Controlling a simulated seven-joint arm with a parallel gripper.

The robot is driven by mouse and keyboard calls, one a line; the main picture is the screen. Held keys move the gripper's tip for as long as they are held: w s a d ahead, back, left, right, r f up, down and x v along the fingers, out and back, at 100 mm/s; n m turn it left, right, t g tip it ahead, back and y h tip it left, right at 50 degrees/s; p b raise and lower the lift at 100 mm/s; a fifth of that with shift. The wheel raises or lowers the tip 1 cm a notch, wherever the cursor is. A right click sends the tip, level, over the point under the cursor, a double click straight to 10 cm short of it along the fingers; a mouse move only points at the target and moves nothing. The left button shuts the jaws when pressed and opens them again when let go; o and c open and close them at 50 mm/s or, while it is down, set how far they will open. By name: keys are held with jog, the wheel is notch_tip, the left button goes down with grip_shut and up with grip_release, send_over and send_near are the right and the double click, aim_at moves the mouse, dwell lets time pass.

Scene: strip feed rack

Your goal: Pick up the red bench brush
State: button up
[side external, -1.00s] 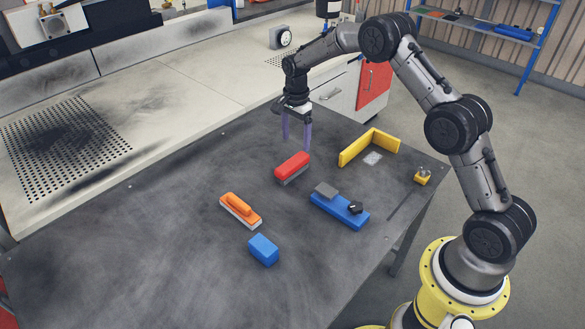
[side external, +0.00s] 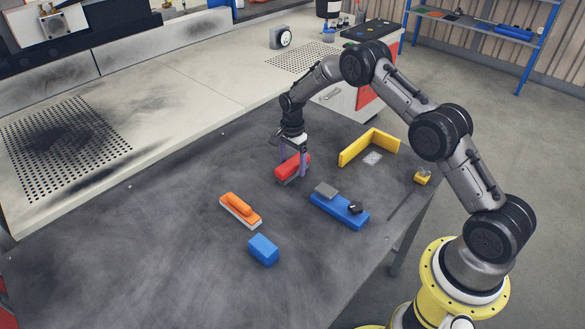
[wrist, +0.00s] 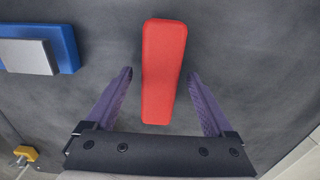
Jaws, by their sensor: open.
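The red bench brush (side external: 289,170) lies on the dark table, with a red top and a grey lower part in the side view. In the wrist view the red brush (wrist: 163,70) stands lengthwise in the picture, between the two purple fingers. My gripper (side external: 293,168) is open and low over the brush, one finger on each side. In the wrist view my gripper (wrist: 162,92) shows a gap between each finger and the brush. The side view does not show clearly how far the fingertips are from the table.
A blue fixture with a grey plate (side external: 340,208) lies right of the brush. An orange-handled brush (side external: 240,208) and a blue block (side external: 263,249) lie nearer the front. A yellow angle piece (side external: 368,147) and a small yellow part (side external: 422,177) are at right. The table's left side is clear.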

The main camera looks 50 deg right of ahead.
aim_at(292, 162)
grip_shut()
dwell(0.3)
jog(key=shift+r, duration=0.1)
jog(key=shift+r, duration=0.5)
notch_tip(292, 162, up, 2)
jog(key=shift+r, duration=0.25)
jog(key=s+a+r, duration=0.2)
jog(key=s+r, duration=0.7)
jog(key=s, duration=0.4)
jog(key=shift+s+a+r, duration=0.2)
jog(key=shift+s+a, duration=0.05)
jog(key=shift+s, duration=0.15)
